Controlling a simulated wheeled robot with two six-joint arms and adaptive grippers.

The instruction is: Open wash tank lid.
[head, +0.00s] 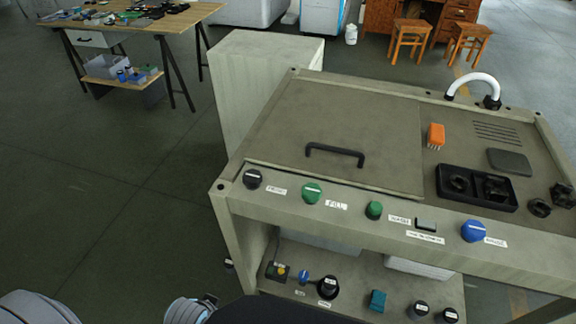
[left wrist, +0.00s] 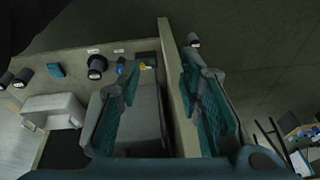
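The wash tank lid (head: 350,123) is a flat grey-green panel on the left of the bench top. It lies flat and closed. Its black bar handle (head: 335,151) stands near the front edge, with nothing touching it. My left gripper (left wrist: 160,75) shows in the left wrist view with two teal-padded fingers spread apart. A grey upright panel of the bench (left wrist: 178,95) shows between the fingers in that picture; I cannot tell the depth gap. The fingers hold nothing visible. The lid does not show clearly there. My right gripper is in neither view.
Knobs, including a green one (head: 312,192) and a blue one (head: 474,231), line the front rail. An orange block (head: 436,136), black tray (head: 476,205) and white curved tap (head: 473,84) are right of the lid. A pale cabinet (head: 262,75) stands behind left.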

